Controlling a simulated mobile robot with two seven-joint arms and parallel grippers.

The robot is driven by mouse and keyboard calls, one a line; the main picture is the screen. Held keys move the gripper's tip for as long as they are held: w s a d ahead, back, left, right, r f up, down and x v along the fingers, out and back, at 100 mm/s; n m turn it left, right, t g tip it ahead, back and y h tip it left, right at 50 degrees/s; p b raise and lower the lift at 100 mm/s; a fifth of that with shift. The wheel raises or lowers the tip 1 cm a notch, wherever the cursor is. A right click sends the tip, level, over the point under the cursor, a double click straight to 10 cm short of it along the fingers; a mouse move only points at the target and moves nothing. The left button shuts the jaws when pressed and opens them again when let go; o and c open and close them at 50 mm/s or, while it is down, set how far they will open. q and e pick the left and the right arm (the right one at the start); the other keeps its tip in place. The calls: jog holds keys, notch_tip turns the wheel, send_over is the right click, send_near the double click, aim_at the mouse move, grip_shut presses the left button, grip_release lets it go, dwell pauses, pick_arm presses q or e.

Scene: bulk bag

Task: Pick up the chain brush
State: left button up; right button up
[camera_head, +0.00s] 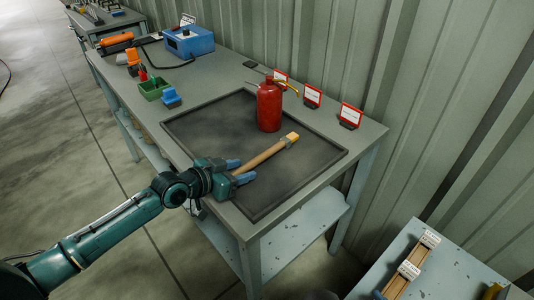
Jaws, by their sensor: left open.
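A long wooden-handled tool with a pale yellow end, which looks like the chain brush (268,155), lies slantwise on the dark mat (205,120) on the grey workbench. My left gripper (238,171) is at the near-left end of the tool, over the mat's front edge. Its two blue-tipped fingers are apart, and the tool's near end is between or just beyond them. I cannot tell whether they touch it. The bristles are not clear to see. My right gripper is out of view.
A red can (269,106) with a yellow spout stands just behind the tool. Several label cards (312,96) stand along the back edge. A green bin (154,88), small blue item (171,97) and blue box (188,41) are farther left. Another table (450,268) is at lower right.

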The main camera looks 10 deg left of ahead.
pick_arm(q)
jog(key=shift+w+d+f, duration=0.1)
jog(key=shift+w+d, duration=0.05)
jog(key=shift+w, duration=0.05)
jog(key=shift+c, duration=0.5)
grip_shut()
